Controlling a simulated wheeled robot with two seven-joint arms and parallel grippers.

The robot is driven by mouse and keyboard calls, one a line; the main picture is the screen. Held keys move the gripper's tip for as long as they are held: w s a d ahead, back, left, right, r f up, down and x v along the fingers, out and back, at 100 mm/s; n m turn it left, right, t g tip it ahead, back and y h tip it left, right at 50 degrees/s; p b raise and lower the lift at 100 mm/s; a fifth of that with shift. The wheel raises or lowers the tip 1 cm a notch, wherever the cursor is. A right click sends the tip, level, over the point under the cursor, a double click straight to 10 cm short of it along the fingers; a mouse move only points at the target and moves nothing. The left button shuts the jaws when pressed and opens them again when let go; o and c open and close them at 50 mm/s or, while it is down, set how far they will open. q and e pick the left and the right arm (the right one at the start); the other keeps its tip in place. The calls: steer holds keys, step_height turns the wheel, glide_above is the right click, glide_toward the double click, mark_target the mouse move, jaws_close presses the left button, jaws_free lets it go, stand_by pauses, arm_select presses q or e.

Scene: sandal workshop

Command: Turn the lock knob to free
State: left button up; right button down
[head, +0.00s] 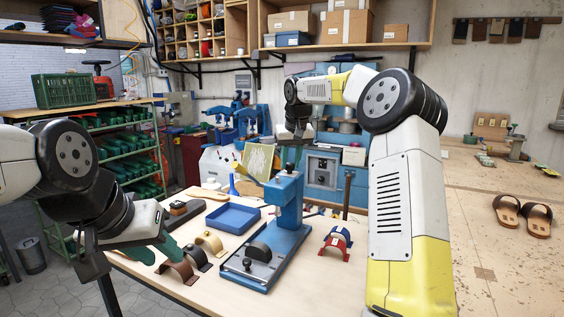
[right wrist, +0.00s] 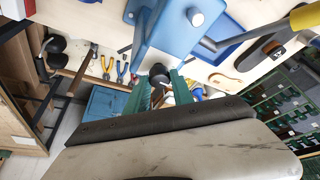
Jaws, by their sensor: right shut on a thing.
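The blue press (head: 290,208) stands upright on the pale workbench, with a black lock knob (head: 290,169) at the top of its column. My right gripper (head: 291,158) reaches over from behind and points down onto the knob. In the right wrist view the round black knob (right wrist: 158,70) sits between the green fingertips (right wrist: 160,84) beside the blue press body (right wrist: 178,35). The gripper is shut on it; the knob's turned position cannot be read. My left gripper (head: 154,249) hangs at the bench's left edge, fingers apart, with nothing visibly held.
A blue tray (head: 233,217) lies left of the press. Brown and tan curved straps (head: 211,242) stand near the left gripper, and red and blue ones (head: 336,243) to the right. A second black knob (head: 247,264) is on the press base. Sandals (head: 537,220) lie on the right table.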

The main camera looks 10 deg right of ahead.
steer(key=shift+n, duration=0.5)
steer(key=c, duration=1.1)
jaws_free()
steer(key=shift+r, duration=0.1)
steer(key=v, duration=0.7)
steer(key=shift+d+r, duration=0.15)
steer(key=shift+r, duration=0.15)
steer(key=shift+s, duration=0.15)
